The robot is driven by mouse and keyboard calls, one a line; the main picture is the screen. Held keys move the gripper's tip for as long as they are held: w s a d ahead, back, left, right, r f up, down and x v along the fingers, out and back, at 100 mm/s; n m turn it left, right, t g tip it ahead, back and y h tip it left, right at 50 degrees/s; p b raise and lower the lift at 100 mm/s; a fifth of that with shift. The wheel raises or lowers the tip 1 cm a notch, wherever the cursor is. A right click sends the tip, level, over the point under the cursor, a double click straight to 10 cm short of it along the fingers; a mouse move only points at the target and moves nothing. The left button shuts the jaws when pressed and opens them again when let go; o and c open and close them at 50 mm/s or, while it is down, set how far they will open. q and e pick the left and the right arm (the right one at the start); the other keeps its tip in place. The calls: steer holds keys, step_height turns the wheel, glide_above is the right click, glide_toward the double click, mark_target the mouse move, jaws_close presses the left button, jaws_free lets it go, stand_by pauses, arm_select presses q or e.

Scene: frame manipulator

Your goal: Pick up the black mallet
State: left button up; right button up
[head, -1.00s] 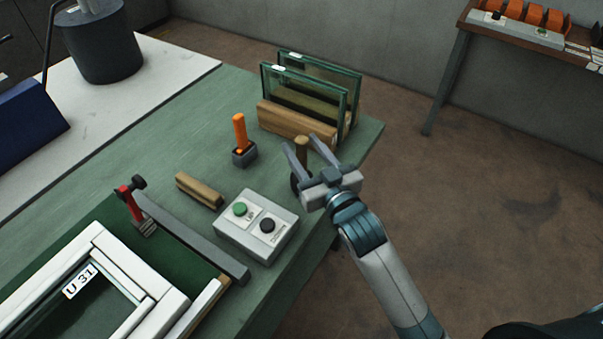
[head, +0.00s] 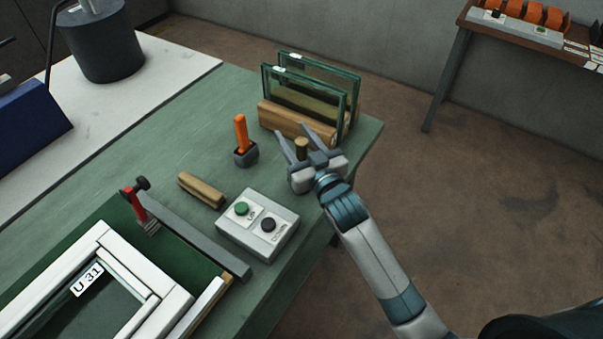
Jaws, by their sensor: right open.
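The mallet's upright wooden handle (head: 301,148) shows near the right edge of the green table, in front of the glass rack. Its black head is hidden behind my gripper. My right gripper (head: 297,146) is open, with one finger on either side of the handle. I cannot tell whether the fingers touch it. A second mallet (head: 240,135) with an orange handle and a grey head stands to the left, apart from the gripper. My left gripper is not in view.
Glass panes in a wooden rack (head: 297,120) stand just behind the handle. A button box (head: 258,225) and a wooden block (head: 201,190) lie in front. A white frame (head: 165,300) and a red clamp (head: 137,207) are at lower left.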

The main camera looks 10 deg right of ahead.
stand_by(0.4)
steer(key=c, duration=1.1)
steer(key=shift+r, duration=0.1)
steer(key=s+d+r+b, duration=0.1)
steer(key=d+r+b, duration=0.2)
steer(key=d+r, duration=0.8)
steer(key=shift+s+d+b, duration=0.3)
steer(key=shift+b, duration=0.05)
